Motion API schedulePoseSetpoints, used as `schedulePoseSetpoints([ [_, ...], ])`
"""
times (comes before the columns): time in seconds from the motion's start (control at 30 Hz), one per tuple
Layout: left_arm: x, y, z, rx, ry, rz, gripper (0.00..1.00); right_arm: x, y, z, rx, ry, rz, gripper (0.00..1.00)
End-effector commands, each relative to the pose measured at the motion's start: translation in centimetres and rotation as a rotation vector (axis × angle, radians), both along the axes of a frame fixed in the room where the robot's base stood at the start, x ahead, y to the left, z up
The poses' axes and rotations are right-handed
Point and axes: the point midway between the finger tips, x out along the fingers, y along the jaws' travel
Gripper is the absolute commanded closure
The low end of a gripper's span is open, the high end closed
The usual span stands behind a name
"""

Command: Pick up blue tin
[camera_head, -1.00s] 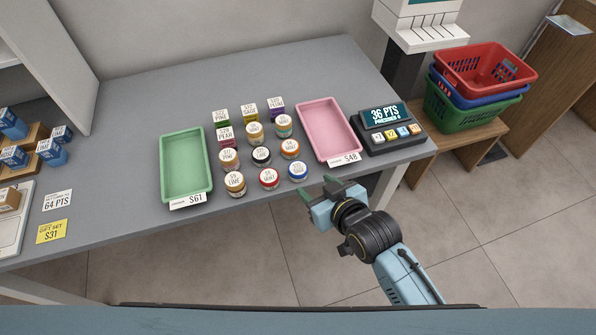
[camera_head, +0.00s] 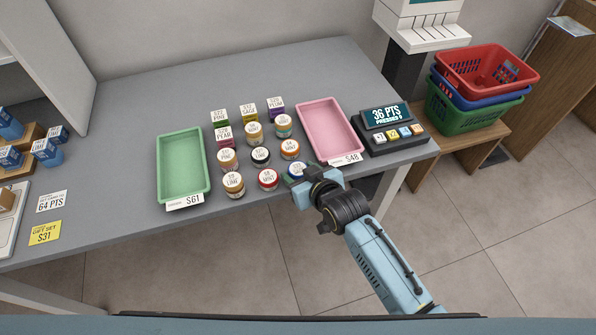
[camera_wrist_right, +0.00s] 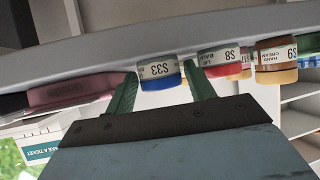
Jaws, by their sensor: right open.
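The blue tin (camera_head: 296,168) is a small round jar with a white label and a blue band, at the front right of the tin group. My right gripper (camera_head: 304,184) is at the counter's front edge and covers part of it. In the right wrist view, which is upside down, the blue tin (camera_wrist_right: 159,72) shows between the tips of the two open green fingers. No grip on it shows. My left gripper is not in view.
A red tin (camera_head: 268,180) stands close to the left, with several other tins and small boxes behind. A green tray (camera_head: 163,178) is on the left and a pink tray (camera_head: 345,126) is behind right. A points display (camera_head: 386,116) stands further right.

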Motion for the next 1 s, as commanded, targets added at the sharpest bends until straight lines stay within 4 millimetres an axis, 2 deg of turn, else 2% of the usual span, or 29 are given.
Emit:
schedulePoseSetpoints([
  [0.03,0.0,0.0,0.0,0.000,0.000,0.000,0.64,0.0,0.0,0.0,0.000,0.000,0.000,0.46],
  [0.2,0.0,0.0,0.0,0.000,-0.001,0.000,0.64,0.0,0.0,0.0,0.000,0.000,0.000,0.68],
  [0.3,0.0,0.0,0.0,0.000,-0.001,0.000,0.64,0.0,0.0,0.0,0.000,0.000,0.000,0.78],
  [0.57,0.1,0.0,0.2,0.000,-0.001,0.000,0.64,0.0,0.0,0.5,0.000,-0.001,0.000,0.78],
  [0.67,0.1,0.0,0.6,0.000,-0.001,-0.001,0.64,0.0,0.0,1.9,0.001,-0.003,0.000,0.78],
  [1.0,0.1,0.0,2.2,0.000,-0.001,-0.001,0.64,0.0,0.0,8.5,0.001,-0.003,0.000,0.78],
])
